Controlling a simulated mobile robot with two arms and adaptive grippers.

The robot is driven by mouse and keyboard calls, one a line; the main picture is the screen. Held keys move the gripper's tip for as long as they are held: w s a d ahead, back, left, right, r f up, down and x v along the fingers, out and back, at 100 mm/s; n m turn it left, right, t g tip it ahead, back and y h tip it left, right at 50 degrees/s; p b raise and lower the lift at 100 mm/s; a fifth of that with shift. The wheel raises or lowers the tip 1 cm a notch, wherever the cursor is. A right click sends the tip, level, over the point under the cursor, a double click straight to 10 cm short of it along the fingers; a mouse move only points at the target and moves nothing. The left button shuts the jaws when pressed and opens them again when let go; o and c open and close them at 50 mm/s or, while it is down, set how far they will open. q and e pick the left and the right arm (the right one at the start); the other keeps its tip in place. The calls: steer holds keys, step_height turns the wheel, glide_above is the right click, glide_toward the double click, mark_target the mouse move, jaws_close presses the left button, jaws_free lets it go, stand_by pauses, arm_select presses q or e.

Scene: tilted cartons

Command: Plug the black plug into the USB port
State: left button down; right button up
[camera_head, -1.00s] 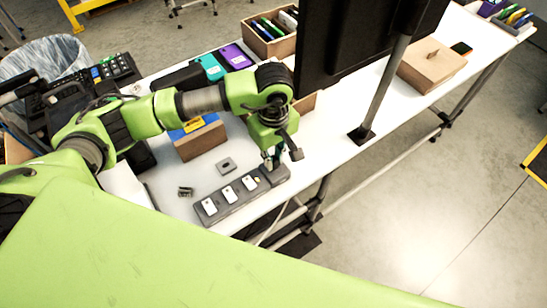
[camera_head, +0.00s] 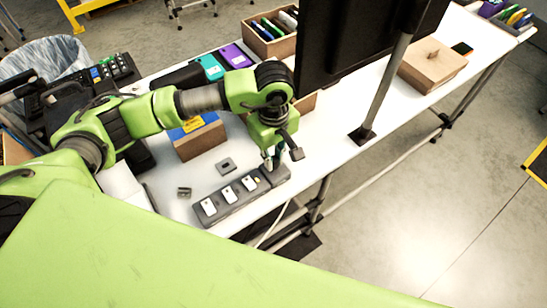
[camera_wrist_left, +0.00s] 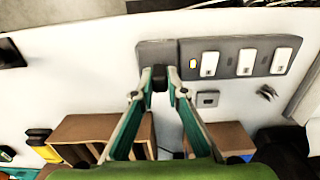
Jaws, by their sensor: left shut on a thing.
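My left gripper (camera_head: 271,163) points down over the right end of a grey strip (camera_head: 208,222) with white switch plates on the table. In the left wrist view the gripper (camera_wrist_left: 160,84) is shut on the black plug (camera_wrist_left: 159,78), held at the near edge of the strip's end block (camera_wrist_left: 155,50). Whether the plug touches the block is unclear. A small grey square piece (camera_head: 225,165) with a dark slot lies beside the strip; it also shows in the left wrist view (camera_wrist_left: 208,98). I cannot tell for sure which opening is the USB port. My right gripper is not in view.
A wooden box with a blue top (camera_head: 200,140) stands behind the strip. A dark monitor on a pole (camera_head: 385,90) stands to the right. A small metallic piece (camera_head: 184,192) lies left of the strip. White table is free between these.

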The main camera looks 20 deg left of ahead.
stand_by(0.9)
arm_select(q)
steer(key=shift+b, duration=0.55)
steer(key=shift+f+b, duration=0.65)
steer(key=shift+b, duration=0.05)
steer(key=c, duration=1.9)
jaws_free()
step_height(320, 180, up, 12)
steer(key=shift+r, duration=0.1)
